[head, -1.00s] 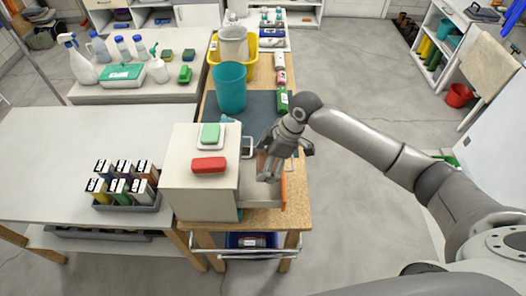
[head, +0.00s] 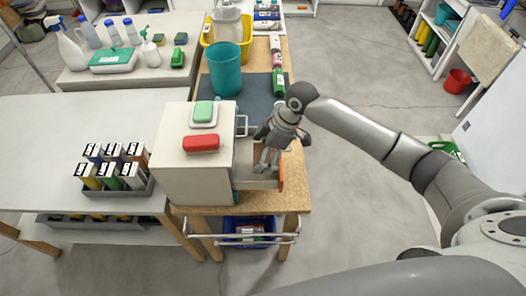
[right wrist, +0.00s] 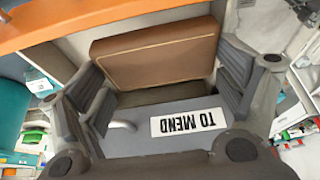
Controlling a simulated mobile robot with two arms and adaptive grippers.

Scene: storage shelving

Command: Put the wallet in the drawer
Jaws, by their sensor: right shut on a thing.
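The white cabinet (head: 193,170) stands on the wooden bench, with its drawer pulled out to the right. The drawer's orange front (head: 281,177) also shows along the top of the right wrist view (right wrist: 100,24). My right gripper (head: 265,167) points down over the open drawer. In the right wrist view, the brown wallet (right wrist: 155,55) lies between its finger pads, and the gripper is shut on it. In the head view I cannot make the wallet out behind the fingers. My left gripper is not in view.
A grey face with a "TO MEND" label (right wrist: 188,122) and a handle lies beyond the fingers. A red box (head: 201,143) and a green soap-like block (head: 203,110) sit on the cabinet. A teal bin (head: 225,68) and green bottle (head: 279,81) stand behind.

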